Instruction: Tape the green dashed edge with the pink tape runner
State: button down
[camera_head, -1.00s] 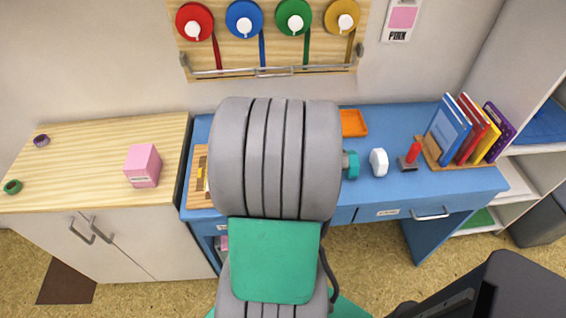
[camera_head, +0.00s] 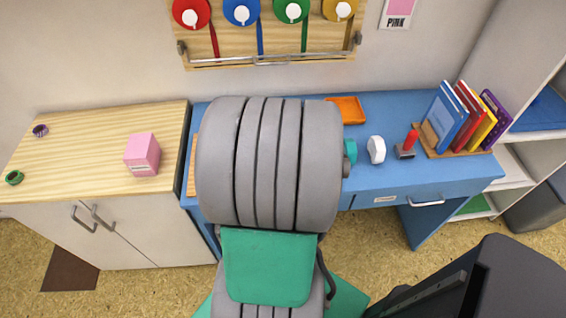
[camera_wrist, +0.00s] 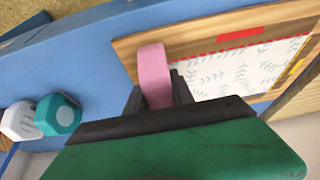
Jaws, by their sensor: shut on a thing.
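My gripper (camera_wrist: 158,90) is shut on the pink tape runner (camera_wrist: 154,72), which sticks out past the black fingers in the wrist view. The runner is over or at the edge of a wooden board (camera_wrist: 127,45); I cannot tell whether it touches. A white sheet (camera_wrist: 240,68) with a leaf pattern lies on the board. A red dashed edge runs along one side of the sheet, beside a red block mark; a yellow mark (camera_wrist: 298,66) is at another side. No green dashed edge shows. In the head view my arm hides the gripper, runner and most of the board.
On the blue desk (camera_head: 445,182), right of my arm, are a teal object (camera_head: 350,150), a white one (camera_head: 376,149), a red-handled stamp (camera_head: 406,145), books (camera_head: 450,118) and an orange tray (camera_head: 352,102). A pink box (camera_head: 142,155) stands on the left cabinet.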

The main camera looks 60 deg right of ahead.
notch_tip(320, 180, up, 7)
jog(key=p, duration=0.5)
jog(key=shift+p, duration=0.3)
